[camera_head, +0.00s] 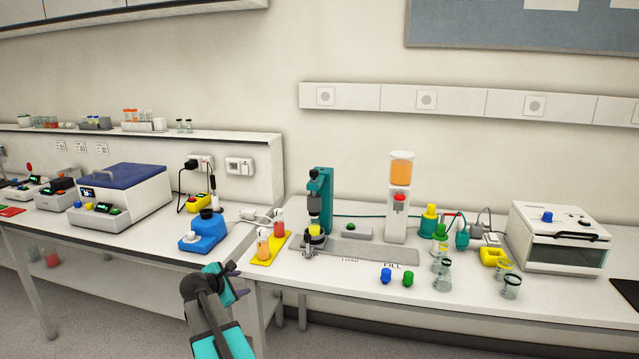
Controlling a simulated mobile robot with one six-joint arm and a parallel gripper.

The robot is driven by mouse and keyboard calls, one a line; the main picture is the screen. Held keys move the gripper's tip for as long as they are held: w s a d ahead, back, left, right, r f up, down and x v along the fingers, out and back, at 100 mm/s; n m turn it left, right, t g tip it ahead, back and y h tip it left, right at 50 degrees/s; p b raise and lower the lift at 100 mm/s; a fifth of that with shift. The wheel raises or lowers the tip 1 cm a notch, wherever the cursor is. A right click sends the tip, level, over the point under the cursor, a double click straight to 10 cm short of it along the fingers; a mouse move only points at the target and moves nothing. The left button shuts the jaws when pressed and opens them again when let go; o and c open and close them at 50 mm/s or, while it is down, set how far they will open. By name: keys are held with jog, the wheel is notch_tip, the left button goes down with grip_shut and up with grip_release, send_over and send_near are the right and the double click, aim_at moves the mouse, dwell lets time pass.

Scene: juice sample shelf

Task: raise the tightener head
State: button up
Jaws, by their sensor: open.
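The tightener is a teal upright stand (327,190) on the bench at the middle of the view. Its grey tightener head (315,203) hangs from the stand's arm over a yellow-topped piece (316,231). Whether the head touches that piece is too small to tell. My gripper (238,281) is open and empty, low in front of the bench edge, to the left of and below the tightener. It is apart from everything on the bench.
A yellow tray (262,260) with red and orange bottles stands left of the tightener. A blue device (203,234) is farther left. A white dispenser (397,210) stands right, with blue and green caps (386,275) and several jars near the front edge.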

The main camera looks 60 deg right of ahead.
jog(key=s+d+r+n+h, duration=0.3)
jog(key=d+r, duration=0.9)
jog(key=r, duration=0.3)
jog(key=n+g+h, duration=0.1)
jog(key=n+h, duration=0.3)
send_near(320, 179)
jog(key=a+r, duration=0.4)
jog(key=shift+w+d+f, duration=0.1)
jog(key=shift+f, duration=0.2)
jog(key=shift+d, duration=0.2)
jog(key=shift+w+d+p, duration=0.2)
jog(key=shift+d+p, duration=0.25)
jog(key=shift+d, duration=1.8)
jog(key=shift+w+d+p, duration=0.2)
jog(key=shift+d+p, duration=0.25)
jog(key=shift+d, duration=1.8)
jog(key=shift+w+d+p, duration=0.2)
jog(key=shift+d+p, duration=0.25)
jog(key=shift+d, duration=1.75)
grip_shut()
